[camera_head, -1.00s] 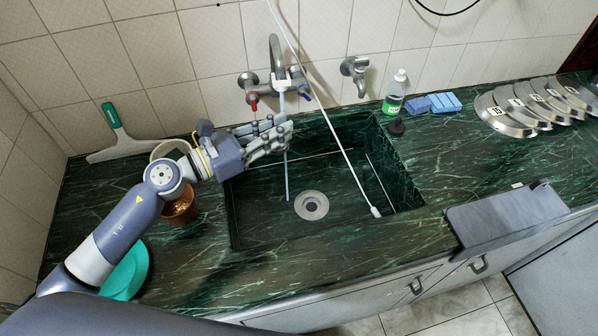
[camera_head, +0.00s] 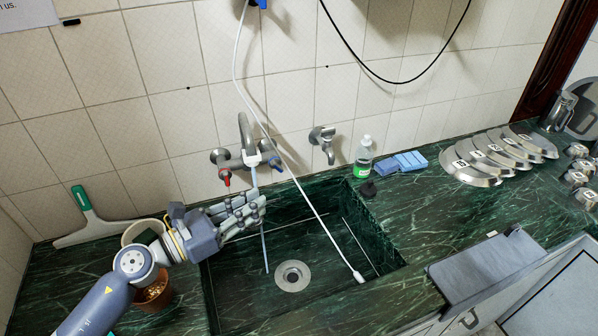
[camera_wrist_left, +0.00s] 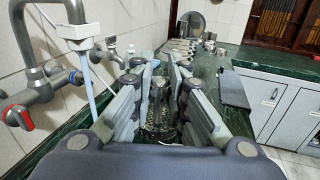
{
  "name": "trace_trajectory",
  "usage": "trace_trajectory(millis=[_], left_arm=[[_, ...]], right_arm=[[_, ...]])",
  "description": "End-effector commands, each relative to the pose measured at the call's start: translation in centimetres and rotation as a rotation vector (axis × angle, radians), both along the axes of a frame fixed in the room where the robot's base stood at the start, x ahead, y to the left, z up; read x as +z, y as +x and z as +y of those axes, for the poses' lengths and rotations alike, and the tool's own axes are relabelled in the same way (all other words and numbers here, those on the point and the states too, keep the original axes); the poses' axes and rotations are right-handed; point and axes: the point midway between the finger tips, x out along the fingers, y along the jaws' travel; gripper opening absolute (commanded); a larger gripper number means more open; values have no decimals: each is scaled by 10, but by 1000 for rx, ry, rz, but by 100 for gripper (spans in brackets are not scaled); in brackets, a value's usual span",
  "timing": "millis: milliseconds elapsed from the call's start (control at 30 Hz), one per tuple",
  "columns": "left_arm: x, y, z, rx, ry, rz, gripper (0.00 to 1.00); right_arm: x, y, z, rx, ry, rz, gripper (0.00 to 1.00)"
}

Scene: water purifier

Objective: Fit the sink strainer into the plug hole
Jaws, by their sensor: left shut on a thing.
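My left gripper (camera_head: 240,216) is over the left back part of the green marble sink (camera_head: 335,285), below the tap. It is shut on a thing. In the left wrist view a dark, speckled metal piece, seemingly the sink strainer (camera_wrist_left: 158,118), shows between the fingers (camera_wrist_left: 160,95); the fingers hide most of it. In the head view the hand hides what it holds. The round metal plug hole (camera_head: 293,276) is in the sink floor, to the right of and nearer than the hand. It looks uncovered, with a dark centre. My right gripper is not in view.
A white hose (camera_head: 305,195) crosses the sink. A soap bottle (camera_head: 363,158), blue sponges (camera_head: 402,163) and a small black object (camera_head: 367,188) are by the right back edge. A brown pot (camera_head: 155,292) is at left.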

Motion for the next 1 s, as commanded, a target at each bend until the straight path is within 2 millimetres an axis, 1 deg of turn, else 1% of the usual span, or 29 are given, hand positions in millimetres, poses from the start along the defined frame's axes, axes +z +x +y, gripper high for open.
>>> trace_trajectory(millis=[167,267,400,567,833,1000], left_arm=[[-2,-2,-1,7,0,1,0],[-7,-8,-3,33,1,2,0],[-15,-21,-6,90,4,2,0],[-15,-27,-8,129,5,-7,0],[-23,-41,-6,205,-3,5,0],[-25,-51,-3,262,4,-1,0]], right_arm=[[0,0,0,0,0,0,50],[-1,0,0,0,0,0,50],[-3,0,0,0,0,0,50],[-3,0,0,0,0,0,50],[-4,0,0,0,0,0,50],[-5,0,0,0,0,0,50]])
